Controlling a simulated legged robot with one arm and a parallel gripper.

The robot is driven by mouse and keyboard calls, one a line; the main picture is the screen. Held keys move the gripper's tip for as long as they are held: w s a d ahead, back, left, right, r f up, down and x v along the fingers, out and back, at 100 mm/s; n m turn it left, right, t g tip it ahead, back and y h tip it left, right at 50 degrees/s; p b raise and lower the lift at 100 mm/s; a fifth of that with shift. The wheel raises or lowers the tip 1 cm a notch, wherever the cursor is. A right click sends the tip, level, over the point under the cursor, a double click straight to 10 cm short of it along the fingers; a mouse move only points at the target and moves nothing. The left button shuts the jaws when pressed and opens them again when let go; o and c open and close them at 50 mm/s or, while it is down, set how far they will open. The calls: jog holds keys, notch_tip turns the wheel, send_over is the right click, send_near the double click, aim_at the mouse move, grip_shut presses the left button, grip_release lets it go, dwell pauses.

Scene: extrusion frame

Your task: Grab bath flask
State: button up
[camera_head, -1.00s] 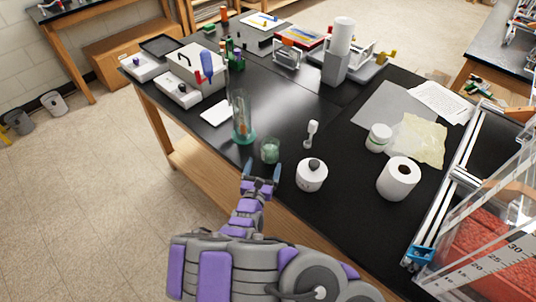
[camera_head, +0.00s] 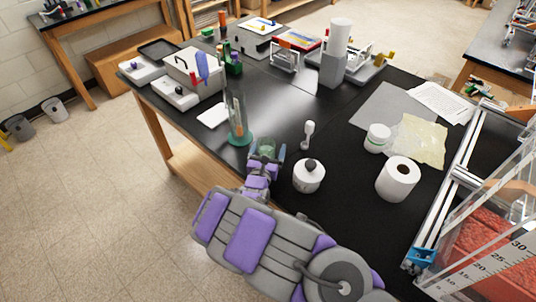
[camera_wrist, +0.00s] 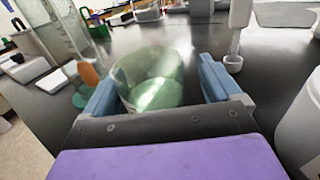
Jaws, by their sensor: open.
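A small green glass vessel, which looks like the flask (camera_head: 265,148), stands near the front edge of the black table. In the wrist view the glass vessel (camera_wrist: 152,82) is between the two blue fingers, with a dark gap showing at the right finger. My gripper (camera_head: 265,155) is open around it; in the wrist view my gripper (camera_wrist: 158,85) has its fingers on either side. The lower front of the glass is hidden by the gripper body.
A tall glass cylinder (camera_head: 237,118) on a green base stands close at left. A white lidded jar (camera_head: 308,176) is close at right, and a small white brush-like item (camera_head: 308,133) stands behind it. A paper roll (camera_head: 396,180) is farther right.

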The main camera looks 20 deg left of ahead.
jog(key=shift+a+f, duration=0.25)
jog(key=shift+a, duration=0.5)
jog(key=c, duration=0.5)
jog(key=shift+d, duration=0.15)
jog(key=c, duration=0.3)
jog(key=shift+d+r, duration=0.2)
jog(key=shift+d, duration=0.2)
jog(key=c, duration=0.3)
jog(key=shift+a, duration=0.15)
